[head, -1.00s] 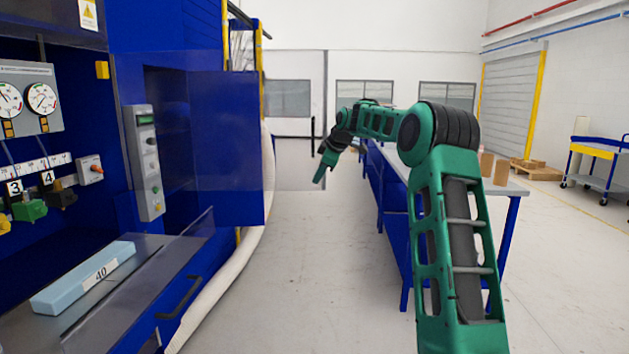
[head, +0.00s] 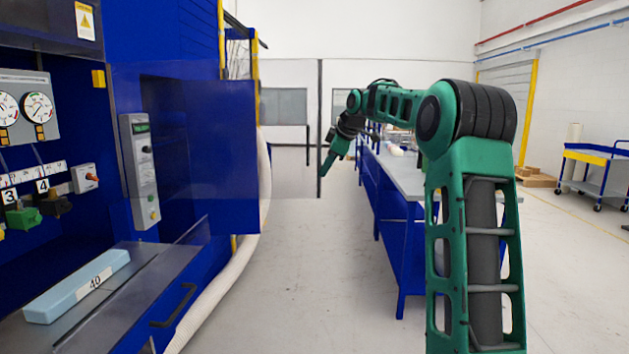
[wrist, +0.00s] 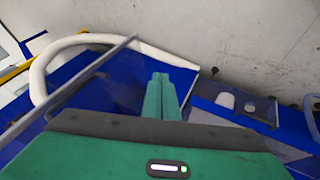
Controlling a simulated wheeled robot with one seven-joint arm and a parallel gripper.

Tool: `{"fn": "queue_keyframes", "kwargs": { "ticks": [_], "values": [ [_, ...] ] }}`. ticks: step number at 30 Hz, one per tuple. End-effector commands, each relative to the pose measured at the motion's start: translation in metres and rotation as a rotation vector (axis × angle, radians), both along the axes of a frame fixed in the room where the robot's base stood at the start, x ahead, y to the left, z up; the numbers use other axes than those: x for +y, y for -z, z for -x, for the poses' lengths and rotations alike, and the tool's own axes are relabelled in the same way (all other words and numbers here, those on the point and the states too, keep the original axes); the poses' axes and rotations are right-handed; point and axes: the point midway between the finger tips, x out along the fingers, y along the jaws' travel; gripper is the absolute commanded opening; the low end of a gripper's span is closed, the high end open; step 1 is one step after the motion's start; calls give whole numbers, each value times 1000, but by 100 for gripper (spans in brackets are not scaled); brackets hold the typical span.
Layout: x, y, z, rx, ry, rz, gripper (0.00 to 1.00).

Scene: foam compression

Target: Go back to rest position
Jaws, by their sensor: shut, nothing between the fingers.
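My gripper (head: 329,165) hangs at the end of my green arm, over the aisle and pointing down. It is empty, and in the wrist view its two green fingers (wrist: 161,80) lie together, shut. In the head view the arm rises at the right and bends away toward the back of the room. A light blue foam block (head: 77,286) labelled 40 lies on the grey sill of the blue machine at the lower left, well apart from the gripper.
The blue machine (head: 222,150) fills the left, with a control panel (head: 140,170) and gauges (head: 38,108). A white hose (head: 215,305) runs down beside it. A long blue workbench (head: 402,257) stands right of the aisle. The floor (head: 300,270) between is clear. A cart (head: 590,172) stands far right.

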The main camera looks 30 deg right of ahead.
Motion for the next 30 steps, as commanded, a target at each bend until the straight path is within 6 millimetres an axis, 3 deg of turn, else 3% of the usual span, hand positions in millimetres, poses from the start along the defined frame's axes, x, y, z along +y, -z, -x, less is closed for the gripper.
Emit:
{"fn": "queue_keyframes", "kwargs": {
  "ticks": [9,14,20,30],
  "values": [
    [5,-2,7,11,11,-4,0],
    [27,16,42,90,118,-38,0],
    [56,54,134,233,390,-114,0],
    [91,129,325,413,903,-262,0]
  ]
}}
